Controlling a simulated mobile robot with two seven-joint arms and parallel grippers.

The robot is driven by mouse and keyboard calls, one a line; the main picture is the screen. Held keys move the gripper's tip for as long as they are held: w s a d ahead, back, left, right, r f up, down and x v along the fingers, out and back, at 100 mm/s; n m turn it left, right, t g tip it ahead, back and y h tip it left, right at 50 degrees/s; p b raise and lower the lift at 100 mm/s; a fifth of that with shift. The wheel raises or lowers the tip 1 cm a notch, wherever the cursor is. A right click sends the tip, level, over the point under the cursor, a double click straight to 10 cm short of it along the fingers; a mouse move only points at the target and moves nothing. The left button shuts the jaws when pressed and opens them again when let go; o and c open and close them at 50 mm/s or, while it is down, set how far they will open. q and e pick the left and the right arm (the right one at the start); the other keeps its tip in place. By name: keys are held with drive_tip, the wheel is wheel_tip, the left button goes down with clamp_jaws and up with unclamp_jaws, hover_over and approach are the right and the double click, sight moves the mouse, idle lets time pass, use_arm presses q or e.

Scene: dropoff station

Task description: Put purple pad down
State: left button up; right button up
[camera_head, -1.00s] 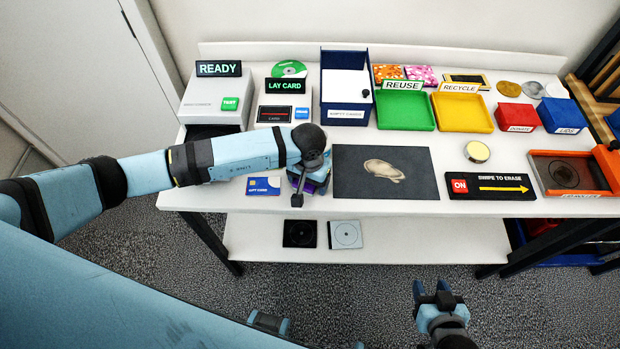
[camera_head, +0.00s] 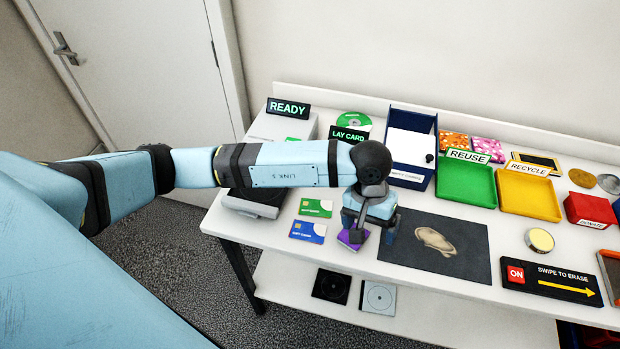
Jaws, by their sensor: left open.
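The purple pad (camera_head: 347,240) is at the front of the white table, left of the dark mat, and mostly hidden by my left gripper. My left gripper (camera_head: 372,234) is open and points down right at the pad, with one finger over it. I cannot tell whether the fingers touch the pad, or whether it lies fully flat. My right gripper is out of view.
A green card (camera_head: 316,208) and a blue gift card (camera_head: 307,231) lie just left of the pad. The dark mat (camera_head: 470,262) with a beige patch is at the right. Behind stand a blue box (camera_head: 422,177), a green tray (camera_head: 467,201) and a yellow tray (camera_head: 530,211).

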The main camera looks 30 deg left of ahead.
use_arm(q)
drive_tip(key=s+d+r+n+h, duration=0.4)
drive_tip(key=d+n+h, duration=0.2)
drive_tip(key=n+h, duration=0.2)
drive_tip(key=s+d+r+n+h, duration=0.3)
drive_tip(key=s+d+n+h, duration=0.1)
drive_tip(key=d+n+h, duration=0.4)
drive_tip(key=w+a+f+m+t+y, duration=0.3)
drive_tip(key=a+m+t, duration=0.5)
drive_tip(key=m, duration=1)
drive_tip(key=w+a+f+m+t+y, duration=0.1)
drive_tip(key=a+f+m+t+y, duration=0.35)
drive_tip(key=m+t, duration=0.95)
drive_tip(key=s+a+f+n+g+y+p, duration=0.3)
drive_tip(key=s+a+f+n+g+y, duration=0.4)
drive_tip(key=s+a+f+n+g, duration=0.2)
drive_tip(key=shift+s+a+f+n+g+y+p, duration=0.35)
drive_tip(key=shift+s+a+f+n, duration=0.6)
drive_tip(key=shift+n, duration=0.95)
